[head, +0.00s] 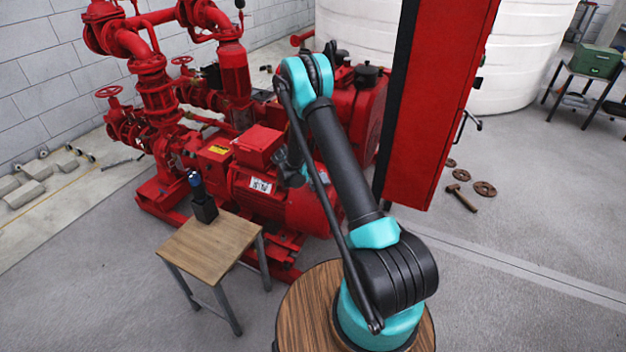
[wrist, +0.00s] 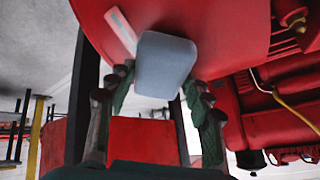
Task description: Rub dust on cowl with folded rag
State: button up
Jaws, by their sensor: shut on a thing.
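My gripper (wrist: 160,95) is shut on a pale blue-grey folded rag (wrist: 166,66), which sits between its fingertips in the wrist view. Beyond the rag is a large smooth curved red surface (wrist: 230,35), seemingly the cowl. A pale pinkish strip (wrist: 121,32) shows on it just left of the rag; I cannot tell whether it is dust or a label. I cannot tell whether the rag touches the surface. In the head view my gripper (head: 290,168) is dark and partly hidden by my arm, close to the red motor (head: 265,195). The rag cannot be made out there.
A small wooden table (head: 215,250) with a dark bottle-like item (head: 203,200) stands left of the motor. A tall red cabinet (head: 435,100) stands right of my arm. Red pipework (head: 150,85) rises behind.

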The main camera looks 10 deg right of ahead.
jog(key=shift+s+d+f, duration=0.1)
jog(key=shift+s+d, duration=0.45)
jog(key=shift+d, duration=0.25)
jog(key=shift+s+d, duration=0.55)
jog(key=shift+d, duration=0.2)
jog(key=shift+w+a, duration=0.75)
jog(key=shift+a, duration=0.25)
jog(key=shift+w+a, duration=0.75)
jog(key=shift+a, duration=0.3)
jog(key=shift+w+a, duration=0.75)
jog(key=shift+a, duration=0.25)
notch_tip(320, 180, up, 6)
jog(key=s+a, duration=0.1)
jog(key=shift+s+f, duration=0.15)
jog(key=shift+s, duration=0.2)
jog(key=shift+a, duration=0.1)
jog(key=shift+s+a+r, duration=0.15)
jog(key=shift+s+r, duration=0.1)
jog(key=shift+r, duration=0.45)
jog(key=shift+s+a+r, duration=0.15)
jog(key=shift+s+r, duration=0.05)
jog(key=shift+r, duration=0.5)
